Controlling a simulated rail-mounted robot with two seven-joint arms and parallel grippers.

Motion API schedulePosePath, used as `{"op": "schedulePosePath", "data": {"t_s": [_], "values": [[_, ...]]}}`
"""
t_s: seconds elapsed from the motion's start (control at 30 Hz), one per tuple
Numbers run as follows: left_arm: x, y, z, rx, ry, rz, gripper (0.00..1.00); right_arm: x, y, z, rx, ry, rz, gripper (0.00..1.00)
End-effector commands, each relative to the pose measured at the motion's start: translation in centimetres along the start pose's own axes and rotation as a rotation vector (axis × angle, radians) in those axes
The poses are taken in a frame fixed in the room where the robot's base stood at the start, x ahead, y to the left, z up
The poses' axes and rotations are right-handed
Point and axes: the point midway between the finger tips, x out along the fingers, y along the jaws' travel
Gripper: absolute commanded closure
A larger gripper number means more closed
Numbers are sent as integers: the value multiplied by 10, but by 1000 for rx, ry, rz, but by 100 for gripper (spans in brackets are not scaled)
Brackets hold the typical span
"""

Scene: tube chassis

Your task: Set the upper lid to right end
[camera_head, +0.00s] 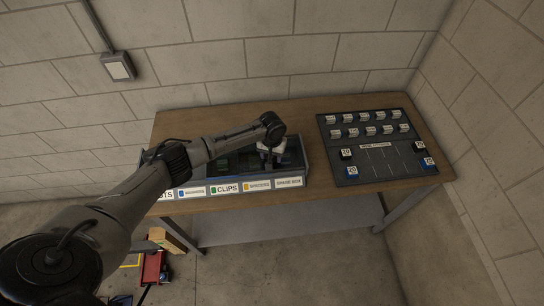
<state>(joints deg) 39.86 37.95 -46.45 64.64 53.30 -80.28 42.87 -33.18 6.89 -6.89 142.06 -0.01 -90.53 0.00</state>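A dark organiser box (304,169) stands on the wooden table, with labelled compartments along its front; one label reads CLIPS. Dark greenish surfaces show inside it, but I cannot make out a separate upper lid or its position. My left arm comes in from the left and crosses over the box, hiding much of its left and middle. My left gripper (270,158) points down into the right part of the box. Its fingertips are too small and dark to tell whether they are open or hold anything. My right gripper is not in view.
A dark panel (385,180) with rows of white numbered blocks and blue and black blocks at its sides lies on the table's right. Bare wood (222,119) shows behind the box. Red and yellow items lie on the floor at lower left. Block walls stand behind and right.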

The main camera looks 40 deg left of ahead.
Motion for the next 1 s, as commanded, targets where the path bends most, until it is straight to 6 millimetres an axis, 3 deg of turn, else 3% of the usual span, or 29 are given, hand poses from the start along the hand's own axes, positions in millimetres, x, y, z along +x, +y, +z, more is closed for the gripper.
{"op": "schedulePosePath", "data": {"t_s": [0.5, 0.7, 1.0], "values": [[-96, 1, 0, 1, 4, 2, 47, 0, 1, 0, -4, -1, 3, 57], [-117, 0, 0, 0, 2, 2, 47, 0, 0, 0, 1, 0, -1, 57], [-126, 0, 0, 0, 1, 1, 47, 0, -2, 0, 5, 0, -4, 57]]}}
